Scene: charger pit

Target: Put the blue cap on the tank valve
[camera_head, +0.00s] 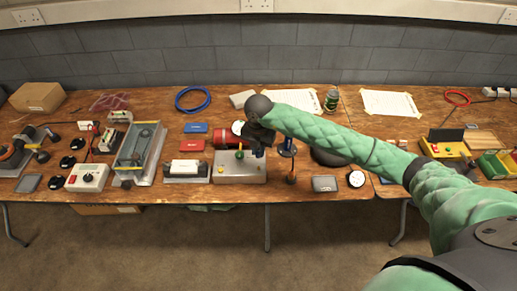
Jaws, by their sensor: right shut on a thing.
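My right gripper (258,144) is over the middle of the table, above the back right of a grey box with a green knob (239,154). It is shut, and its fingers are small and dark here. A small blue piece (259,153), which looks like the blue cap, shows at its fingertips. A red cylinder (223,135), which looks like the tank, lies just left of the gripper. I cannot make out its valve; the gripper may hide it. My left gripper is not in view.
A dark blue upright item (287,147) stands close right of the gripper. A blue cable coil (193,99) and a white box (242,98) lie behind. A grey-framed unit (140,152) stands left. My right arm covers part of the table's right side.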

